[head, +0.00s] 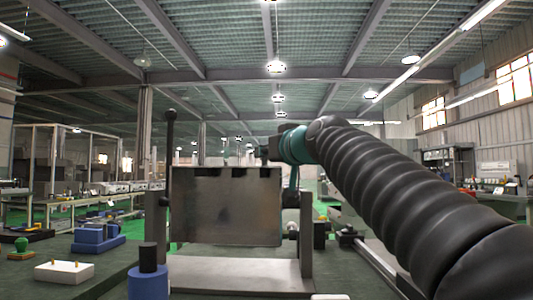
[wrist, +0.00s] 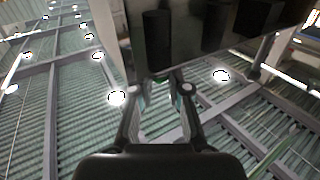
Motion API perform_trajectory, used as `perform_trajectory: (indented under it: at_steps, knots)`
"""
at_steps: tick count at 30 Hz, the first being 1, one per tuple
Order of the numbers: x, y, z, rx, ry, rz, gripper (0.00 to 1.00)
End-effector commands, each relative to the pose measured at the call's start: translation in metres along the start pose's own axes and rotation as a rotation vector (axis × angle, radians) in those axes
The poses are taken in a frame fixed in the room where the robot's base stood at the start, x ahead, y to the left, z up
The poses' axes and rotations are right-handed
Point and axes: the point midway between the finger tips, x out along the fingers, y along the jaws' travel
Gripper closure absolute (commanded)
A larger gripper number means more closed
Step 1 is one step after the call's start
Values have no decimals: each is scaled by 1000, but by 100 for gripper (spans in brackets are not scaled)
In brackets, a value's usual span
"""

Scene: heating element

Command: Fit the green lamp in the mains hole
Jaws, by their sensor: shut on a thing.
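An upright metal panel (head: 225,212) stands in a frame in the middle of the head view, with dark fittings along its top edge. My gripper (head: 268,152) is at the panel's upper right, partly hidden behind it. In the wrist view my gripper (wrist: 160,88) has its fingers close to the panel's lower edge (wrist: 165,70). A thin greenish part, seemingly the green lamp (wrist: 177,92), shows between the fingers, which are shut on it. Most of it is hidden. The mains hole cannot be made out in either view.
A blue cylinder with a black top (head: 148,275) stands left of the panel. A white block with two pegs (head: 64,271), a blue block (head: 98,238) and a green knob-shaped piece (head: 21,245) on a dark base are further left. A dark block (wrist: 158,35) juts from the panel.

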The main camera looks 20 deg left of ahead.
Motion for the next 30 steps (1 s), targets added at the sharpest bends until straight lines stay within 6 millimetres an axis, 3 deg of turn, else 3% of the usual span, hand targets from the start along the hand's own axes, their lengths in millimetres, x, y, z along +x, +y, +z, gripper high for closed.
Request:
perform_trajectory:
  at_steps: [19,20,23,30]
  knots:
    - [0,0,15,0,0,0,100]
    - [0,0,14,0,0,0,76]
    - [0,0,13,0,0,0,54]
    - [0,0,13,0,0,0,54]
